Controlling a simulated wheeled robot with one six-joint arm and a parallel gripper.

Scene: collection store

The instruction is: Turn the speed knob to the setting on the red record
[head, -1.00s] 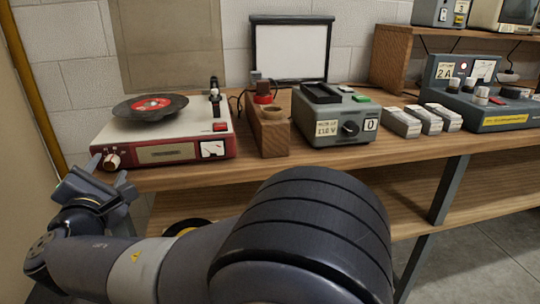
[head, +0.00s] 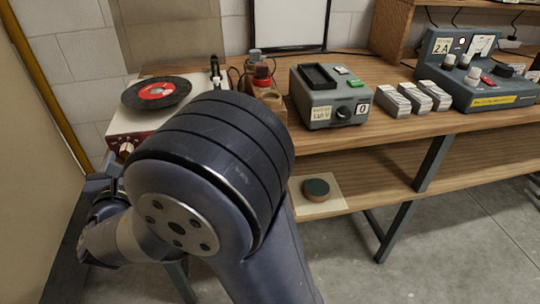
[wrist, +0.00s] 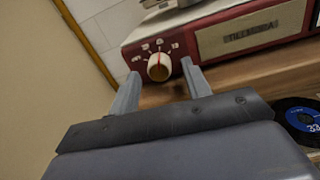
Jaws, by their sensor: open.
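The record player (head: 120,122), red and cream, stands at the left end of the bench, partly hidden by my arm. A black record with a red label (head: 157,91) lies on it; the label's print is too small to read. The speed knob (wrist: 159,67), cream with a red pointer line, is on its front face, and shows small in the head view (head: 126,149). Small marks surround it, not clearly legible; the pointer points roughly upward. My gripper (wrist: 160,72) is open, its fingers either side of the knob in the picture, apparently short of it.
A record with a blue label reading 33 (wrist: 308,125) lies lower right in the wrist view. A grey device (head: 330,95), white boxes (head: 410,98) and a control console (head: 485,85) stand along the bench. A dark round puck (head: 316,189) sits on the lower shelf.

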